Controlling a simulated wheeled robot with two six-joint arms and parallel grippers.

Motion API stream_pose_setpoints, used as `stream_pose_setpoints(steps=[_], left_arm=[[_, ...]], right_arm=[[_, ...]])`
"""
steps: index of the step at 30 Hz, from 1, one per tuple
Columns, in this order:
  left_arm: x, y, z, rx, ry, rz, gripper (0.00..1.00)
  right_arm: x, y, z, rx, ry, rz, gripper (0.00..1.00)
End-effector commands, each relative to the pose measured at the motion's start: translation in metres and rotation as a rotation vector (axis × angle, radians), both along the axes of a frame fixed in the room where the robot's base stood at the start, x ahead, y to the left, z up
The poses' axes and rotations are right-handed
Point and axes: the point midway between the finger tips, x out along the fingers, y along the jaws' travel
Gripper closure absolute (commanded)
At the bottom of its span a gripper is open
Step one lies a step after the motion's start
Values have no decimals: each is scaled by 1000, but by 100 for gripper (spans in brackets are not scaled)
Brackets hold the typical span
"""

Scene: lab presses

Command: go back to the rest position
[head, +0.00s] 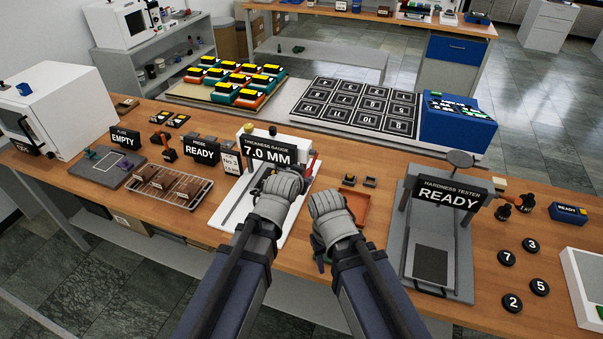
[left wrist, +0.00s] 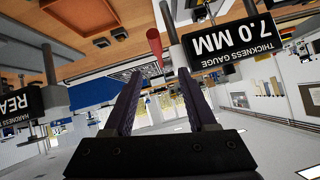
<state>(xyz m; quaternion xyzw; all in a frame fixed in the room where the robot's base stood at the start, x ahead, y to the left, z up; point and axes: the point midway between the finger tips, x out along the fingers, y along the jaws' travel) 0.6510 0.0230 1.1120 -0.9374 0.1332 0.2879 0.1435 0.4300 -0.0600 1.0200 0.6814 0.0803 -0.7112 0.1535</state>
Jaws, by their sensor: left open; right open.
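My left gripper (head: 282,187) is over the thickness gauge (head: 240,205), which reads 7.0 MM, and its arm hides part of the gauge's white base. In the left wrist view, its two dark fingers (left wrist: 160,75) are apart with nothing held between them. A red rod-like part (left wrist: 154,45) shows beyond the fingertips, beside the gauge's sign (left wrist: 228,46). My right gripper (head: 328,205) is close beside the left one, in front of the orange tray (head: 357,205); its fingertips are mostly hidden. The picture shows nothing clearly held in it.
The hardness tester (head: 465,275) stands right of my arms, with several numbered black discs beyond. Left are a wire rack (head: 175,185) with brown blocks and a grey plate (head: 100,168). A blue box (head: 457,128) and a board of black squares (head: 315,118) lie behind.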

Motion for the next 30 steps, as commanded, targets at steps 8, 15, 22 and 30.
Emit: stream_pose_setpoints(steps=[8, 15, 22, 30], left_arm=[[-1, 0, -2, 1, 6, 0, 43], [-57, 5, -55, 54, 293, 28, 43], [-155, 22, -103, 160, 705, 95, 43], [-217, 36, -111, 240, 947, 149, 43]], right_arm=[[0, 0, 0, 0, 0, 0, 50], [0, 0, -8, 0, 0, 0, 50], [0, 0, -16, 0, 0, -1, 50], [0, 0, -19, 0, 0, -1, 50]])
